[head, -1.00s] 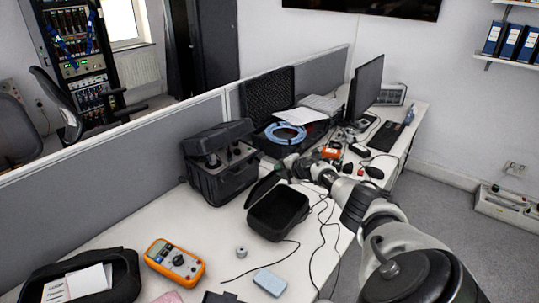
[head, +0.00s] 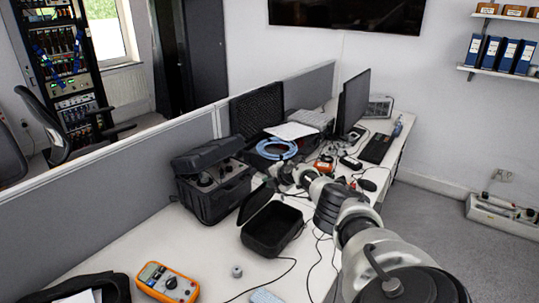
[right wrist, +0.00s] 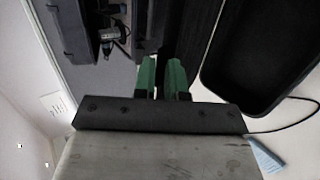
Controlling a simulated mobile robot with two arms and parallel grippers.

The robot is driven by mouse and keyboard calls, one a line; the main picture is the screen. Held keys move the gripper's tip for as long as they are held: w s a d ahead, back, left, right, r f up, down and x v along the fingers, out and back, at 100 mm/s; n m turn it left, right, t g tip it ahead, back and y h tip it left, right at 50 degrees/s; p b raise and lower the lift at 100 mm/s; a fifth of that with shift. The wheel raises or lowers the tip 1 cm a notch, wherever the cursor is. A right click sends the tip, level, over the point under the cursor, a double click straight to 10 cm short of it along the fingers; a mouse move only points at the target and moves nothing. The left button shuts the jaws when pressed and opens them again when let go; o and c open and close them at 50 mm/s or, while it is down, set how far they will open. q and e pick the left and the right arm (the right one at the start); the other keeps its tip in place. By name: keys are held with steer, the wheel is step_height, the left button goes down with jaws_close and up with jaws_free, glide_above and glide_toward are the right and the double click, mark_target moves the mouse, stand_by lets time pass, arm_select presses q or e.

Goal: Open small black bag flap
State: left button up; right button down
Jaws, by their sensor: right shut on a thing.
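The small black bag (head: 272,232) stands open on the white desk, its dark inside showing. Its flap (head: 256,202) is raised and tilted along the bag's far left side. In the right wrist view the open bag (right wrist: 262,55) is at the right and the dark flap (right wrist: 192,38) is at the top middle. My right gripper (head: 273,174) is at the flap's upper edge, and its green fingers (right wrist: 162,68) are shut on the flap. The exact contact is hard to see. My left gripper is not in view.
A black hard case (head: 212,190) stands close behind the bag to the left. An orange multimeter (head: 167,283) lies at the front. An open case with a blue cable coil (head: 276,148) is farther back. Thin black cables (head: 318,250) run right of the bag. A grey partition borders the desk.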

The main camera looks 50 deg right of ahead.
steer(key=shift+w+r, duration=0.1)
stand_by(0.6)
steer(key=c, duration=1.3)
jaws_free()
steer(key=shift+a, duration=0.1)
steer(key=p+v, duration=0.5)
steer(key=v, duration=0.6)
steer(key=shift+p, duration=0.35)
steer(key=shift+c, duration=0.4)
